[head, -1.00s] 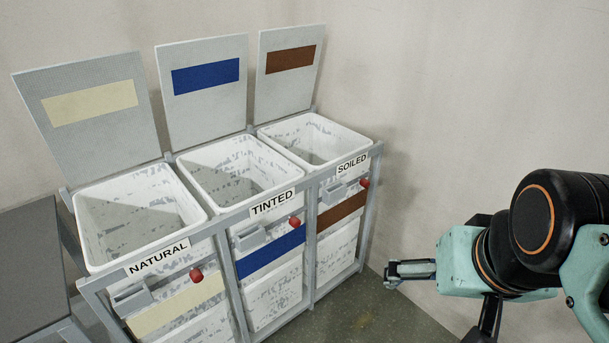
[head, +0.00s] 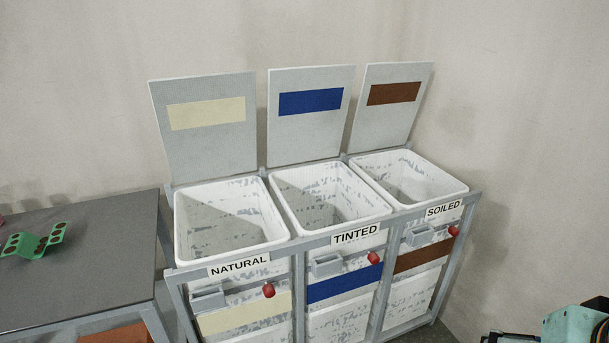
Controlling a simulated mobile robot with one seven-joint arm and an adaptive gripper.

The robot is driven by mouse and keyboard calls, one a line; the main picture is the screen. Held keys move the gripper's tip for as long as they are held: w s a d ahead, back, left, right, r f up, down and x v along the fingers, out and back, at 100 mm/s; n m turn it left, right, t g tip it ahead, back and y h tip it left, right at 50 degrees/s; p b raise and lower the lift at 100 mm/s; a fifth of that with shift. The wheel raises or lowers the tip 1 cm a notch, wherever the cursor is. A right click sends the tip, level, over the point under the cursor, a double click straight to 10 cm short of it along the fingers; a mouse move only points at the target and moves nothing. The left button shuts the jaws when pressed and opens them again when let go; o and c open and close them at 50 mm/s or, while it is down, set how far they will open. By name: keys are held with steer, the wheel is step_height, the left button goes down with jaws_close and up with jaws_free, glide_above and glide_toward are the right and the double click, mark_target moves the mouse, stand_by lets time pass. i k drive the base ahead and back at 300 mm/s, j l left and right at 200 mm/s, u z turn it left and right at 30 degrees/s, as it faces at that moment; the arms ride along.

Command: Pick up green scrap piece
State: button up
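The green scrap piece (head: 34,242) lies on the dark grey table (head: 95,262) at the far left. It is a bent green sheet with several dark round spots or holes. My gripper (head: 510,338) shows only partly at the bottom right edge, far from the scrap piece. Most of it is cut off by the frame, so I cannot tell whether it is open or shut.
Three open white bins stand in a grey frame: NATURAL (head: 182,236), TINTED (head: 285,205) and SOILED (head: 458,188). Their lids stand raised behind them. A small reddish thing (head: 2,220) shows at the left edge. An orange-brown surface (head: 115,334) shows under the table.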

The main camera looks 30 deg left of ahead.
mark_target(25, 244)
steer(key=u, duration=2.75)
steer(key=i, duration=0.15)
